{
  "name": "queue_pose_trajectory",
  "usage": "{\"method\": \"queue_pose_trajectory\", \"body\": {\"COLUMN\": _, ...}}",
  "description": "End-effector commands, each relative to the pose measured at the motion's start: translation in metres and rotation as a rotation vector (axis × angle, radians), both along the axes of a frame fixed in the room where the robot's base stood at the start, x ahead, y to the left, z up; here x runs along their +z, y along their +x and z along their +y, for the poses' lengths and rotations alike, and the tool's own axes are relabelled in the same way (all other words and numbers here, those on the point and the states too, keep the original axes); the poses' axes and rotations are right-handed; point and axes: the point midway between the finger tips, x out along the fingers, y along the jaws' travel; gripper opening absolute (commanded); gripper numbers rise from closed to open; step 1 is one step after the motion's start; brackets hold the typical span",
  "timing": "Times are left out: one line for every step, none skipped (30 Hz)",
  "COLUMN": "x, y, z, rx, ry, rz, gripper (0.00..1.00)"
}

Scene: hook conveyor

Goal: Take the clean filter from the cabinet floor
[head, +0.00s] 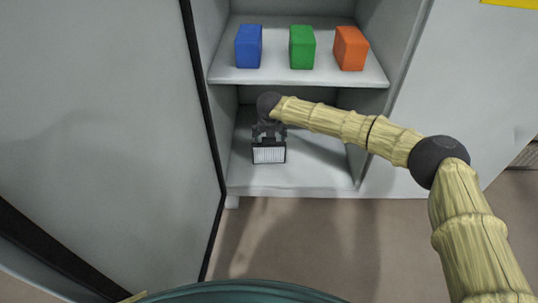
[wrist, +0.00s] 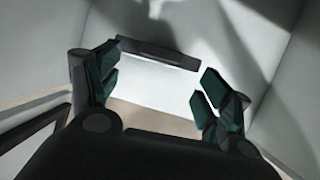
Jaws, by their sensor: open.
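The clean filter (head: 268,155), a small block with a white ribbed face and dark frame, stands on the cabinet floor (head: 312,178) near its front left. My gripper (head: 268,136) is just above and behind the filter's front face, reaching down in the lower compartment. In the wrist view, my gripper (wrist: 160,84) is open, its two dark green fingers spread apart. A dark bar, apparently the filter's frame (wrist: 157,53), lies between and beyond the fingertips. I cannot tell whether either finger touches it.
A shelf (head: 300,79) above carries a blue block (head: 249,46), a green block (head: 302,47) and an orange block (head: 350,48). An open door (head: 110,130) stands close on the left. The cabinet floor's right side is clear; my arm crosses above it.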

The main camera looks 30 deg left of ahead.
Motion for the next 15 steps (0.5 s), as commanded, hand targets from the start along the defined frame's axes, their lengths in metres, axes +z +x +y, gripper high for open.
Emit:
{"method": "queue_pose_trajectory", "body": {"x": -0.001, "y": 0.002, "z": 0.002, "rx": -0.001, "ry": 0.000, "rz": 0.000, "gripper": 0.79}}
{"method": "queue_pose_trajectory", "body": {"x": -0.001, "y": 0.003, "z": 0.002, "rx": 0.000, "ry": 0.000, "rz": 0.000, "gripper": 0.79}}
{"method": "queue_pose_trajectory", "body": {"x": 0.000, "y": 0.004, "z": 0.003, "rx": 0.001, "ry": 0.000, "rz": 0.000, "gripper": 0.79}}
{"method": "queue_pose_trajectory", "body": {"x": 0.000, "y": 0.005, "z": 0.003, "rx": 0.001, "ry": 0.000, "rz": 0.000, "gripper": 0.79}}
{"method": "queue_pose_trajectory", "body": {"x": -0.001, "y": 0.005, "z": 0.004, "rx": 0.001, "ry": 0.000, "rz": 0.000, "gripper": 0.79}}
{"method": "queue_pose_trajectory", "body": {"x": -0.001, "y": 0.007, "z": 0.005, "rx": 0.001, "ry": 0.000, "rz": 0.000, "gripper": 0.79}}
{"method": "queue_pose_trajectory", "body": {"x": -0.001, "y": 0.009, "z": 0.005, "rx": 0.000, "ry": 0.000, "rz": 0.000, "gripper": 0.79}}
{"method": "queue_pose_trajectory", "body": {"x": -0.002, "y": 0.011, "z": 0.006, "rx": -0.001, "ry": 0.000, "rz": 0.000, "gripper": 0.79}}
{"method": "queue_pose_trajectory", "body": {"x": -0.010, "y": 0.012, "z": 0.007, "rx": -0.001, "ry": -0.001, "rz": 0.002, "gripper": 0.79}}
{"method": "queue_pose_trajectory", "body": {"x": -0.015, "y": 0.013, "z": 0.008, "rx": -0.001, "ry": -0.001, "rz": 0.002, "gripper": 0.79}}
{"method": "queue_pose_trajectory", "body": {"x": -0.019, "y": 0.015, "z": 0.008, "rx": -0.001, "ry": 0.000, "rz": 0.001, "gripper": 0.79}}
{"method": "queue_pose_trajectory", "body": {"x": -0.024, "y": 0.016, "z": 0.010, "rx": 0.000, "ry": 0.000, "rz": 0.001, "gripper": 0.79}}
{"method": "queue_pose_trajectory", "body": {"x": -0.028, "y": 0.018, "z": 0.011, "rx": 0.000, "ry": 0.000, "rz": 0.001, "gripper": 0.79}}
{"method": "queue_pose_trajectory", "body": {"x": -0.031, "y": 0.019, "z": 0.012, "rx": -0.001, "ry": 0.001, "rz": 0.002, "gripper": 0.79}}
{"method": "queue_pose_trajectory", "body": {"x": -0.036, "y": 0.021, "z": 0.013, "rx": -0.001, "ry": 0.001, "rz": 0.002, "gripper": 0.79}}
